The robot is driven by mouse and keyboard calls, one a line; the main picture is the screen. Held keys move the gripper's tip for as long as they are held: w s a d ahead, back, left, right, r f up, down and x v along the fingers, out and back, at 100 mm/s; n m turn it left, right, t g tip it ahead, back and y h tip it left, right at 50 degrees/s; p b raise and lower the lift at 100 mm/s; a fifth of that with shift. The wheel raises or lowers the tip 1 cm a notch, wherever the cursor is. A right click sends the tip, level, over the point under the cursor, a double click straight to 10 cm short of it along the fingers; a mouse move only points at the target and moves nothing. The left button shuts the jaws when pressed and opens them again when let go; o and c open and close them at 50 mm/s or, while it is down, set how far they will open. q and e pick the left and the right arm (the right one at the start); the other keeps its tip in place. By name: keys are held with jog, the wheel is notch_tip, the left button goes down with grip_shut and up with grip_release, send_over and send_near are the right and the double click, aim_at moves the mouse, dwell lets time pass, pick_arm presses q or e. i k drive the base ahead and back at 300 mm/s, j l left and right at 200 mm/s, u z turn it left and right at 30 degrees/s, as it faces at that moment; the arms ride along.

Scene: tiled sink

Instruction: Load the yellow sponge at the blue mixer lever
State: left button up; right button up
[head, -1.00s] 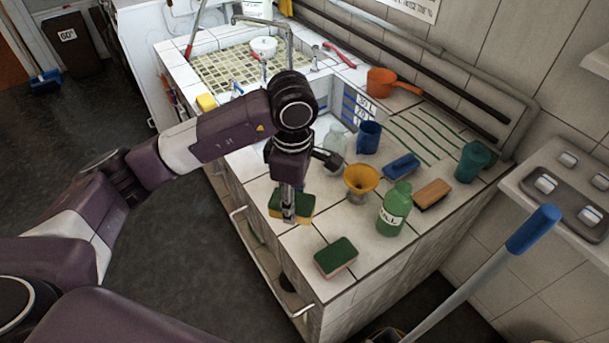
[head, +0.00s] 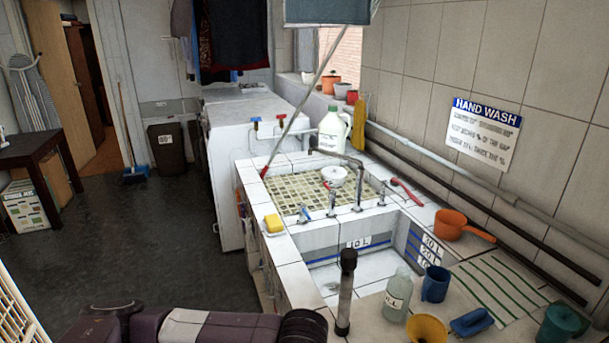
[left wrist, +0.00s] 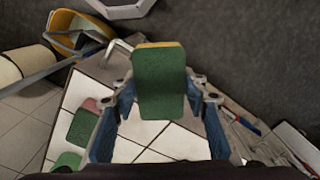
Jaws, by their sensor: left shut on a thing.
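My left gripper (left wrist: 162,92) is shut on a sponge (left wrist: 158,88) with a green face and a yellow edge, held between its two blue fingers in the left wrist view. The head view shows part of my left arm at the bottom, but not the fingers or this sponge. A plain yellow sponge (head: 273,223) lies on the tiled rim left of the basin in the head view. A small blue lever (head: 304,214) stands just right of it on the sink edge. My right gripper is in neither view.
A grey spout (head: 340,156) and several taps stand around the mosaic basin (head: 298,190). A clear bottle (head: 396,296), a blue cup (head: 435,284), a yellow funnel (head: 427,329) and an orange dipper (head: 451,224) crowd the right side. A pink-green sponge (left wrist: 82,123) lies on the tiles below.

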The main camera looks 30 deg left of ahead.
aim_at(302, 207)
jog(key=i+j+z, duration=0.3)
jog(key=j+z, duration=0.15)
jog(key=j, duration=1.5)
jog(key=j+z, duration=0.45)
jog(key=j, duration=1.55)
